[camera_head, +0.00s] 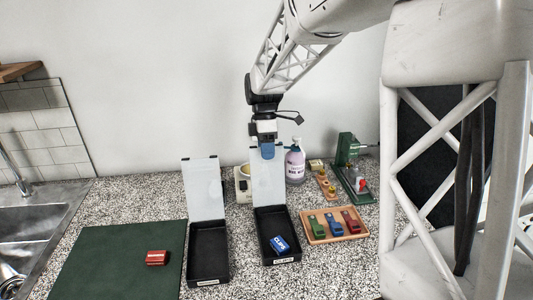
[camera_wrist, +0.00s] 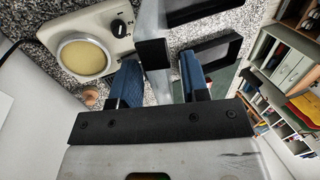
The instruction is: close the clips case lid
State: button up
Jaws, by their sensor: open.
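The clips case (camera_head: 265,256) is a black open box with a "CLIPS" label on its front, standing mid-counter in the head view. Its pale translucent lid (camera_head: 268,185) stands upright at the back of the box. A blue box marked CLIPS (camera_head: 280,245) lies inside the case. My gripper (camera_head: 267,151) is at the lid's top edge. In the wrist view its two blue fingers (camera_wrist: 158,65) are apart, with a pale panel and a black tab (camera_wrist: 152,53) between them. Whether either finger touches the lid cannot be told.
A second black case (camera_head: 208,272) with its lid (camera_head: 204,188) upright stands to the left. A green mat (camera_head: 110,262) holds a red box (camera_head: 157,257).

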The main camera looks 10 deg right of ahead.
jog(key=shift+s+f, duration=0.1)
jog(key=shift+f, duration=0.35)
grip_shut()
